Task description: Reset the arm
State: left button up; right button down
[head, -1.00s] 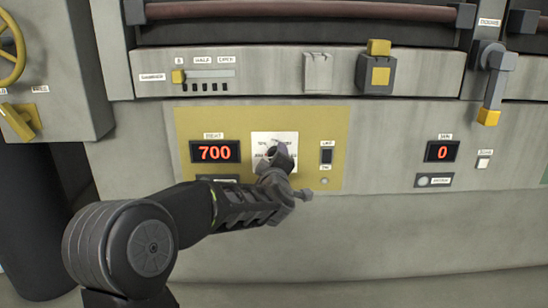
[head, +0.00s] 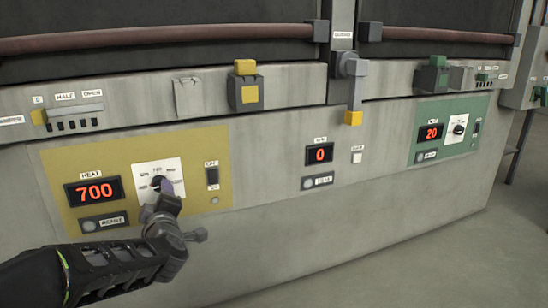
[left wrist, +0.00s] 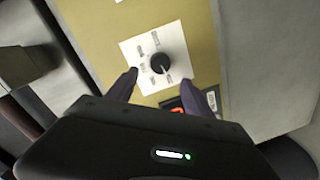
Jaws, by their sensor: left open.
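My left gripper (head: 166,188) is in front of the yellow heat panel (head: 215,150), at the black dial (head: 157,182) on its white plate (head: 144,172). In the left wrist view the two dark fingers (left wrist: 160,88) are apart, and the dial (left wrist: 160,64) shows whole beyond them with clear space around it. The gripper is open and holds nothing. The red heat display (head: 93,191) reads 700. My right gripper is not in view.
A black switch (head: 212,176) is right of the dial. A middle display (head: 319,154) reads 0. A green panel (head: 455,145) at the right has a display (head: 431,133) reading 20. A yellow-tipped lever (head: 353,95) sticks out above. Floor (head: 450,260) is clear at lower right.

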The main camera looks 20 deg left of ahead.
pick_arm(q)
jog(key=s+d+f+m+g+h, duration=0.15)
jog(key=d+f+m+h, duration=0.4)
jog(key=d+f, duration=0.65)
jog(key=d+f+m+g+h, duration=0.2)
jog(key=d+f+m+h, duration=0.35)
jog(key=f, duration=0.95)
jog(key=s+d+f+m+g+h+p, duration=0.1)
jog(key=s+d+f+m+g, duration=0.25)
jog(key=s+d+f, duration=0.75)
jog(key=s+d+f+m+g+h, duration=0.2)
jog(key=s+d+f+g, duration=0.45)
jog(key=s+f, duration=0.75)
jog(key=s+d+r+p, duration=0.1)
jog(key=s+r+p, duration=0.1)
jog(key=r+p, duration=1.6)
jog(key=s+d+r+p, duration=0.1)
jog(key=s+r+p, duration=0.1)
jog(key=r+p, duration=1.6)
notch_tip(320, 180, up, 2)
jog(key=shift+d+r, duration=0.1)
jog(key=shift+d, duration=0.2)
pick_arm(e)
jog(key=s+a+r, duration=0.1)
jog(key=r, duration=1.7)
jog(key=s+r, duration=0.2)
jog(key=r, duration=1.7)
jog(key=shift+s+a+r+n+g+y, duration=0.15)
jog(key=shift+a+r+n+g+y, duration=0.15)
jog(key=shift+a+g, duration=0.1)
